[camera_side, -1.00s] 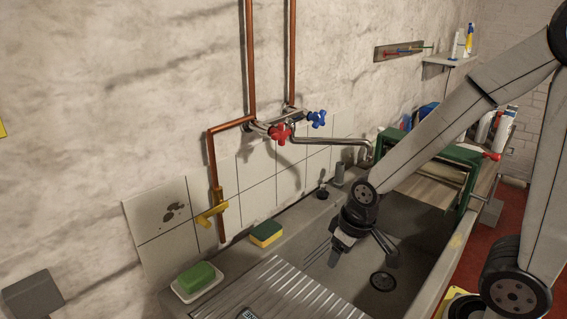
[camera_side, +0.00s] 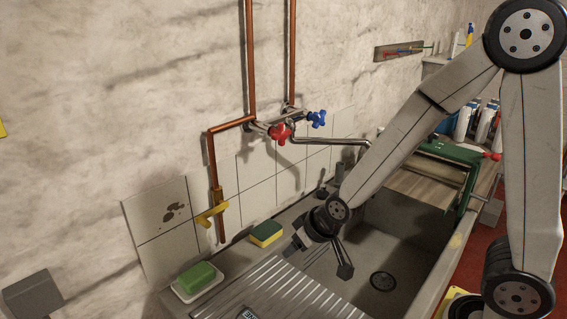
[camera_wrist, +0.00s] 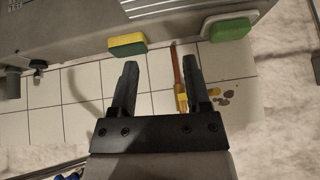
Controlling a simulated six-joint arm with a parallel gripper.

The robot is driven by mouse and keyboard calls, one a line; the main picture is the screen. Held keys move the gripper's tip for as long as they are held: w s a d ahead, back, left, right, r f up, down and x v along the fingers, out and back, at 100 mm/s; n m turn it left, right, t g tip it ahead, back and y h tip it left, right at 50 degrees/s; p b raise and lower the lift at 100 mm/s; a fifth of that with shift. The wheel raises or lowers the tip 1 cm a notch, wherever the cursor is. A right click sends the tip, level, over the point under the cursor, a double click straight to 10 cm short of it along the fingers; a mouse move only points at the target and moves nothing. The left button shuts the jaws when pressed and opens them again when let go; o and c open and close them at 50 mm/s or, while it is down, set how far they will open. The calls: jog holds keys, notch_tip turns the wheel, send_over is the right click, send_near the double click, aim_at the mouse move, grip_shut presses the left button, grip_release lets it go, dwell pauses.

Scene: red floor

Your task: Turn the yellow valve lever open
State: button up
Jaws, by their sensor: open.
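The yellow valve lever (camera_side: 212,214) sits low on the copper pipe (camera_side: 213,165) on the wall, left of the sink. It lies across the pipe, tilted, with its right end higher in the side view. My gripper (camera_side: 318,262) is open and empty over the sink, to the right of the lever and apart from it. In the wrist view, my gripper (camera_wrist: 160,68) has its two fingers spread. The lever (camera_wrist: 182,102) shows beyond the right finger, which hides part of it. The pipe (camera_wrist: 176,62) shows between the fingers.
A yellow-green sponge (camera_side: 266,234) and a green soap (camera_side: 197,277) on a white dish lie on the sink edge near the lever. Red (camera_side: 280,133) and blue (camera_side: 318,119) tap handles and the spout (camera_side: 330,142) stick out above. The sink basin (camera_side: 400,250) is open below.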

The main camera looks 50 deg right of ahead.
aim_at(211, 227)
jog(key=w+a+r+m+t, duration=0.1)
jog(key=w+a+t, duration=0.9)
jog(key=w+t, duration=0.1)
jog(key=shift+m+h, duration=0.3)
jog(key=shift+m, duration=0.1)
jog(key=shift+w+d, duration=0.1)
jog(key=shift+w, duration=3.75)
grip_shut()
